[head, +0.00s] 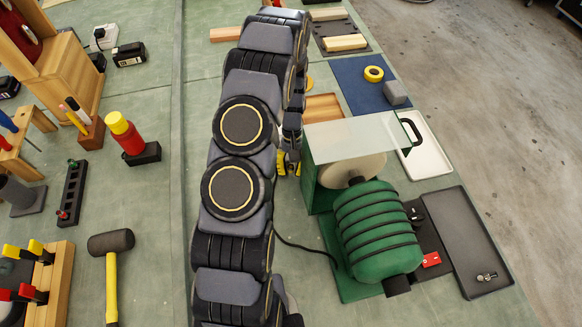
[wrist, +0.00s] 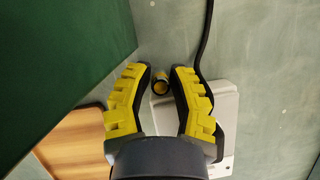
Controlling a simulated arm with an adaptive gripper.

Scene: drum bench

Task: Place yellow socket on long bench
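A small dark cylinder with a yellow ring, which looks like the yellow socket (wrist: 161,84), shows between the fingertips in the wrist view. My gripper (wrist: 160,73) has yellow ridged fingers spread on either side of it, with thin gaps showing. I cannot tell how far the socket is below the fingertips or what it rests on. In the head view my gripper (head: 288,168) is mostly hidden by my arm, just left of the green machine, and the socket is not visible. The green bench top (head: 150,215) runs beneath; which part is the long bench is unclear.
A green drum machine (head: 375,235) with a clear guard (head: 350,135) stands close right of my gripper; its green wall (wrist: 60,70) fills the wrist view's left. A wooden tray (wrist: 75,145), a pale grey object (wrist: 222,105) and a black cable (wrist: 206,35) lie nearby. A mallet (head: 111,265) lies left.

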